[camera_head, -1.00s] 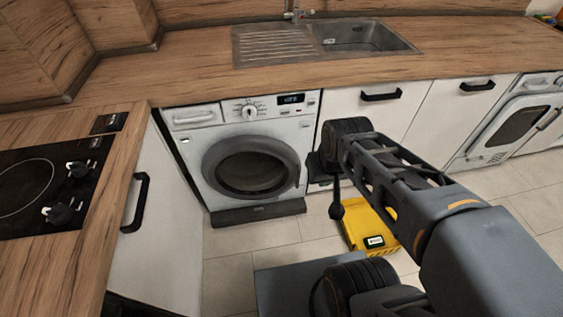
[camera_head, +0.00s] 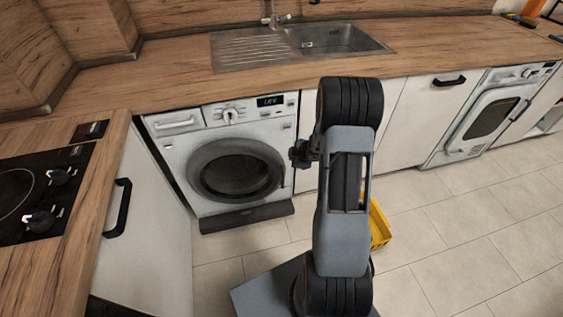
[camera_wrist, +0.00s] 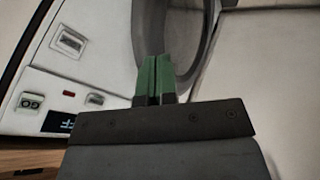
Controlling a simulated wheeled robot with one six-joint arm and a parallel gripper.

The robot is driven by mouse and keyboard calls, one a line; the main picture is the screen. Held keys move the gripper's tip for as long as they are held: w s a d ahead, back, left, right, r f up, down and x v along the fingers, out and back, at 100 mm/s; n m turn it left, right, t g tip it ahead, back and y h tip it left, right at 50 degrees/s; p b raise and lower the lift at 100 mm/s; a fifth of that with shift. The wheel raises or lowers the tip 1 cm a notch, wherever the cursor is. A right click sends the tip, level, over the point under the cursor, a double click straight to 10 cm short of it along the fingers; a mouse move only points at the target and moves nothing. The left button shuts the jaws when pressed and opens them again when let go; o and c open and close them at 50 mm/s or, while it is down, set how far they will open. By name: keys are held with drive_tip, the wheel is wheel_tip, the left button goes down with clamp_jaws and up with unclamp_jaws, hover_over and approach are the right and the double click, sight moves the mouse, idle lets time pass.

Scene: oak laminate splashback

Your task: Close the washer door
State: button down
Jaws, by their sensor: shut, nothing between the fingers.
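The white washer (camera_head: 268,134) stands under the counter, with its round grey-rimmed door (camera_head: 236,170) on the front. In the head view the door looks flush or nearly flush; I cannot tell if it is latched. My gripper (camera_head: 297,153) is at the washer's right front edge, beside the door's right side. In the wrist view its green fingers (camera_wrist: 155,80) are together and empty. The door's curved grey rim (camera_wrist: 193,68) shows just past the fingertips; I cannot tell whether they touch. The washer's front panel (camera_wrist: 105,70) shows on the left.
A wooden counter (camera_head: 170,72) with a sink (camera_head: 335,38) runs above. A hob (camera_head: 40,190) sits at the left. A yellow object (camera_head: 379,226) lies on the floor, partly behind my arm. A second white appliance (camera_head: 490,112) is at the right. The tiled floor there is clear.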

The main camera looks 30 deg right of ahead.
drive_tip(key=shift+n+y, duration=0.4)
drive_tip(key=shift+y, duration=0.2)
drive_tip(key=shift+w+d+b+x, duration=0.15)
drive_tip(key=shift+d+b+x, duration=0.15)
drive_tip(key=shift+x, duration=1.95)
drive_tip(key=shift+w+d+b+x, duration=0.1)
drive_tip(key=shift+d+b+x, duration=0.25)
drive_tip(key=shift+x, duration=1.9)
drive_tip(key=shift+w+d+b+x, duration=0.15)
drive_tip(key=shift+b+x, duration=0.3)
drive_tip(key=shift+x, duration=1.75)
drive_tip(key=shift+r, duration=0.1)
